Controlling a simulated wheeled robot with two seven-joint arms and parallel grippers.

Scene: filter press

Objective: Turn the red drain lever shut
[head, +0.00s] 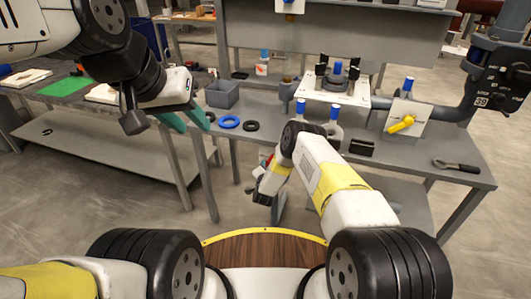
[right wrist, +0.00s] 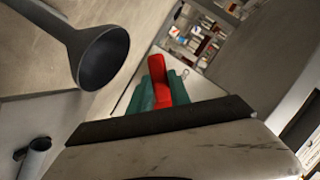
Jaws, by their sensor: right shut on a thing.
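The red drain lever (right wrist: 158,72) shows in the right wrist view as a short red bar. My right gripper (right wrist: 160,90) is shut on it, with teal fingers on both sides. The lower part of the lever is hidden behind the fingers and the wrist. In the head view my right arm reaches down in front of the bench, and its fingers are hidden there. My left gripper (head: 187,118) has its teal fingers apart and empty, in front of the left end of the bench.
A dark funnel (right wrist: 95,52) is close by on the left of the right wrist view. On the bench (head: 465,172) are a grey bin (head: 222,94), a blue ring (head: 229,122), a black ring (head: 251,126), a yellow handle (head: 402,124) on a white plate and a wrench (head: 456,165).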

